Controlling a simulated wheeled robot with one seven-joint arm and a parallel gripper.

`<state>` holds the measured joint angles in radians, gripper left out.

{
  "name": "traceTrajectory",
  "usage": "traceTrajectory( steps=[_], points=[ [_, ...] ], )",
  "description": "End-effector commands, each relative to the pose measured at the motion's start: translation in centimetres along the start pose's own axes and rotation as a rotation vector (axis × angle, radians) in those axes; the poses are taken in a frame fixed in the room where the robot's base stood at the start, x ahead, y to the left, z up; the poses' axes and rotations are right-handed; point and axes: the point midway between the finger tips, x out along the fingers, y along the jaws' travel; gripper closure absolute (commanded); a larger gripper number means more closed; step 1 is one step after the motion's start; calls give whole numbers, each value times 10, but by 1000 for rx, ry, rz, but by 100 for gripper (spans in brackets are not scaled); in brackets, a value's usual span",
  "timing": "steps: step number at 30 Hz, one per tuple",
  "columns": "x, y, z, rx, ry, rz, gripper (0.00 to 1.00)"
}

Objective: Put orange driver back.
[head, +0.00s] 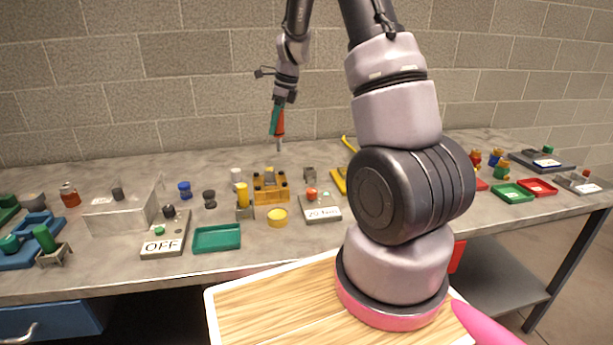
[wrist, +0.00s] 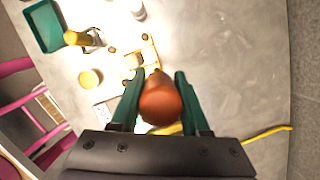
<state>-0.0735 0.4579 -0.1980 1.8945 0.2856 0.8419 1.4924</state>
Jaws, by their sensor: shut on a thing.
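My gripper (head: 276,122) hangs above the back middle of the bench, pointing down. Its green fingers are shut on the orange driver (head: 281,127), which is held upright with its grey tip downward, clear of the bench top. In the wrist view the driver's rounded orange handle (wrist: 160,104) sits between the two fingers. A yellow rack (head: 270,195) with small dark parts stands on the bench below and slightly left of the driver. It also shows in the wrist view (wrist: 154,55), just beyond the fingertips and partly hidden by the handle.
A yellow cylinder (head: 242,195) and a yellow round cup (head: 277,217) stand near the rack. The torque panel (head: 322,210) is to its right, the teal tray (head: 217,238) and OFF panel (head: 160,247) front left. My arm hides part of the bench's right middle.

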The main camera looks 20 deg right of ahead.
Motion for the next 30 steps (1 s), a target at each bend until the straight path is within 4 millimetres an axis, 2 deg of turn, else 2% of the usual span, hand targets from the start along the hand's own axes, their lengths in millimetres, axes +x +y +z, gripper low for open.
traceTrajectory(
  steps=[24,30],
  points=[
    [-18,-2,6,-1274,3,359,100],
    [-24,-2,5,-1495,1,423,100]
  ],
)
